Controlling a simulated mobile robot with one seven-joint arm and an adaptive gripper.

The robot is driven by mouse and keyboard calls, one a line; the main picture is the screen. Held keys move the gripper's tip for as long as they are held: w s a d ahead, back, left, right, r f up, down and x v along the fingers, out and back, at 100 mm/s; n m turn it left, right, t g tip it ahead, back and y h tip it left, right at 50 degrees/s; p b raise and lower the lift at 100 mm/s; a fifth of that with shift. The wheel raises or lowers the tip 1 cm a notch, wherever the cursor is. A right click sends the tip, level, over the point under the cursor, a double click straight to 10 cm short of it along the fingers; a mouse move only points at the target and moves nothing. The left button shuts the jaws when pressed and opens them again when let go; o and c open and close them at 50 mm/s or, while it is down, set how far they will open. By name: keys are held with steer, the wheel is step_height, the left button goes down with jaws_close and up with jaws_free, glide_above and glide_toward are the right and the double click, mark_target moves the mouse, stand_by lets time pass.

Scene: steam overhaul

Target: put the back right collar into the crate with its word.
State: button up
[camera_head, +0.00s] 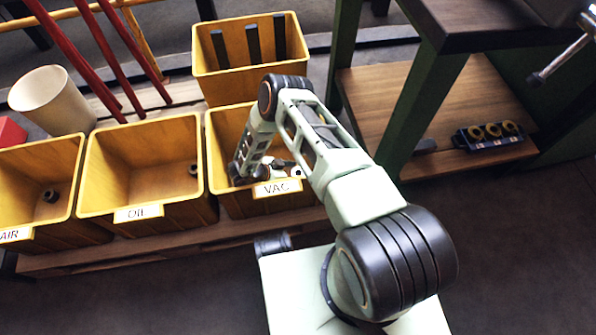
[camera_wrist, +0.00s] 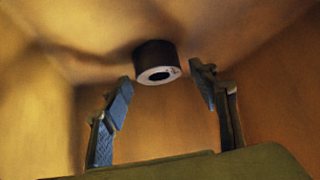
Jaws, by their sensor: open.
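A dark, round collar (camera_wrist: 155,59) with a pale end face and a dark hole lies inside an orange-yellow crate in the wrist view. My gripper (camera_wrist: 163,85) is open, with one finger on each side of the collar and a gap to both. The collar sits at and just past the fingertips. In the head view my arm reaches down into the crate labelled VAC (camera_head: 212,135), and my arm hides the collar there. The crate labelled OIL (camera_head: 90,180) and the crate labelled AIR (camera_head: 70,180) stand to its left.
A small dark part (camera_head: 50,196) lies in the AIR crate and another (camera_head: 194,170) in the OIL crate. A yellow bin (camera_head: 238,84) with dark upright pieces stands behind VAC. A rack (camera_head: 487,142) with several brass-coloured rings sits on the right shelf. Red bars cross the back left.

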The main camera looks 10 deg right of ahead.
steer(key=p+v, duration=0.1)
steer(key=v, duration=0.5)
steer(key=shift+r+p, duration=0.15)
steer(key=shift+p, duration=0.15)
